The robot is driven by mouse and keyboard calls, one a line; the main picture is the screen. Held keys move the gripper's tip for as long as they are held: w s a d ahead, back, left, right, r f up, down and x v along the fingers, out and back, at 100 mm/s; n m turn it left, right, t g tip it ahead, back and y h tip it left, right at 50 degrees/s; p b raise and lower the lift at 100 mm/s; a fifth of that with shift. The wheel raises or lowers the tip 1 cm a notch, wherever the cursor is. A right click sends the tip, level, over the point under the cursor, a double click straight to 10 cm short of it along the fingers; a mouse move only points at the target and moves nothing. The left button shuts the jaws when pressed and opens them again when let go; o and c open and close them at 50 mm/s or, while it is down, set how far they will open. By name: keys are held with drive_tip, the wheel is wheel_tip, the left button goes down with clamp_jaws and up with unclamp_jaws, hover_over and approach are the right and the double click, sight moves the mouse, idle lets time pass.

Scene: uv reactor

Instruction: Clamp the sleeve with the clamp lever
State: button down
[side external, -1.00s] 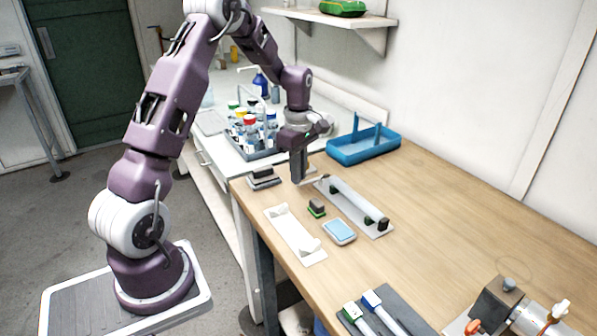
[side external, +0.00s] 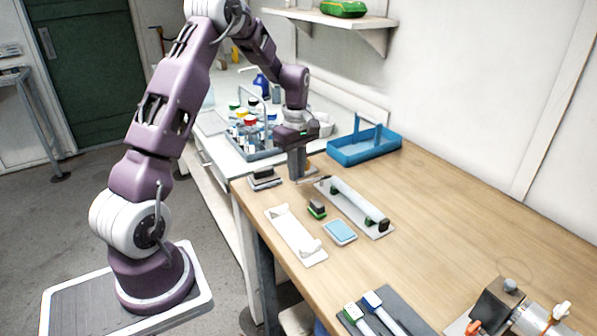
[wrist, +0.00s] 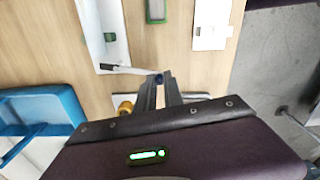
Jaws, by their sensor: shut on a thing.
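The sleeve (side external: 352,198) is a pale tube lying along a white base plate (side external: 378,233) with dark green end supports, on the wooden bench. In the wrist view part of this fixture (wrist: 103,20) shows at top left. The clamp lever (wrist: 122,69) is a thin bar, black at its fixture end and pale along its length. It reaches from the near end of the fixture to my fingertips. My gripper (side external: 297,178) points down beside that end; in the wrist view its fingers (wrist: 160,78) are shut on the lever's dark tip, which they partly hide.
A white cradle (side external: 296,236), a small green-edged block (side external: 317,208) and a pale blue pad (side external: 340,232) lie near the fixture. A blue tray (side external: 366,147) stands behind, and a rack of bottles (side external: 252,137) at left.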

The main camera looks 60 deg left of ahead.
drive_tip(key=a+m, duration=0.2)
drive_tip(key=m, duration=0.1)
drive_tip(key=shift+w, duration=0.4)
drive_tip(key=shift+w+a+m, duration=0.3)
drive_tip(key=shift+a+m, duration=0.15)
drive_tip(key=shift+m, duration=0.4)
drive_tip(key=shift+w+a+m, duration=0.3)
drive_tip(key=shift+a+m, duration=0.1)
drive_tip(key=shift+m, duration=0.45)
drive_tip(key=c, duration=1.5)
unclamp_jaws()
drive_tip(key=shift+o, duration=0.2)
